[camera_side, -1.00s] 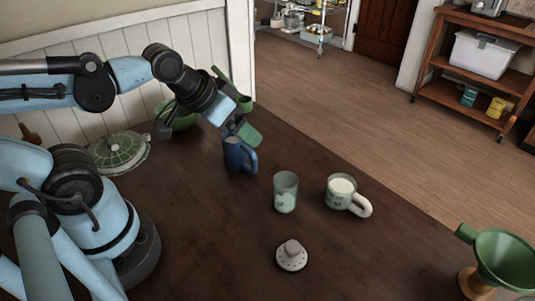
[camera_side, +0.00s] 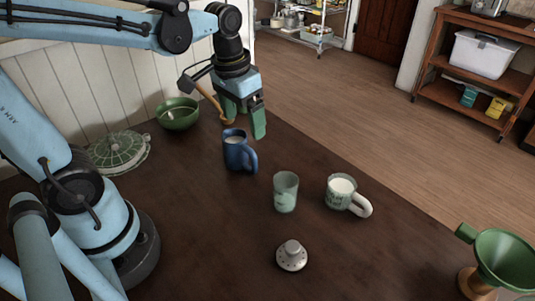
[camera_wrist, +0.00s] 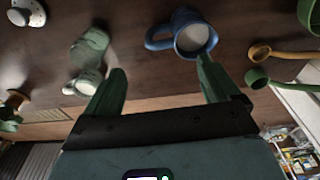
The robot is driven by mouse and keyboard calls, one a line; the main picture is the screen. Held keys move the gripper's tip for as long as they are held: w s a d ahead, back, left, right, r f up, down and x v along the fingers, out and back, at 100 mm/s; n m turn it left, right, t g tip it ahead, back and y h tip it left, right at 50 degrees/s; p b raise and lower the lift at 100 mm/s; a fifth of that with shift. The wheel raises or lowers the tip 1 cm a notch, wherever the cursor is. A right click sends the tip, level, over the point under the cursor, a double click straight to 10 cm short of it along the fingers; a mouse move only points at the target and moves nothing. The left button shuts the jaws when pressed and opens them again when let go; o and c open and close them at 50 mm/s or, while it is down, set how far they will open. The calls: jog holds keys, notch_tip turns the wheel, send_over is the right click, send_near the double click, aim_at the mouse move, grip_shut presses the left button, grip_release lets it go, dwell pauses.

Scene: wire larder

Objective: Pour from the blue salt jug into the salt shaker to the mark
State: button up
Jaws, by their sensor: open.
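The blue salt jug (camera_side: 234,155) stands upright on the dark table, with white salt inside and its handle to the right. In the wrist view the jug (camera_wrist: 190,20) is near the top, beyond the right finger. My gripper (camera_side: 244,124) is open and empty, pointing down just behind the jug; its green fingers also show in the wrist view (camera_wrist: 162,66). The clear greenish salt shaker (camera_side: 285,193) stands open and upright, right of the jug; its fill mark is too small to make out. The perforated shaker lid (camera_side: 291,257) lies on the table in front of it.
A glass mug of white contents (camera_side: 341,197) stands right of the shaker. A green funnel (camera_side: 502,258) is at the right front. A green bowl (camera_side: 176,118) and a green lattice lid (camera_side: 118,151) lie left. A wooden spoon (camera_wrist: 285,53) is behind the jug.

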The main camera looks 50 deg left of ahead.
aim_at(248, 153)
jog(key=shift+w+a+f+g, duration=0.2)
jog(key=shift+w+g, duration=0.2)
jog(key=shift+g, duration=0.2)
jog(key=shift+f, duration=0.2)
jog(key=shift+w+d+f, duration=0.1)
jog(key=shift+w+f, duration=0.05)
jog(key=shift+f, duration=5.65)
jog(key=c, duration=1.6)
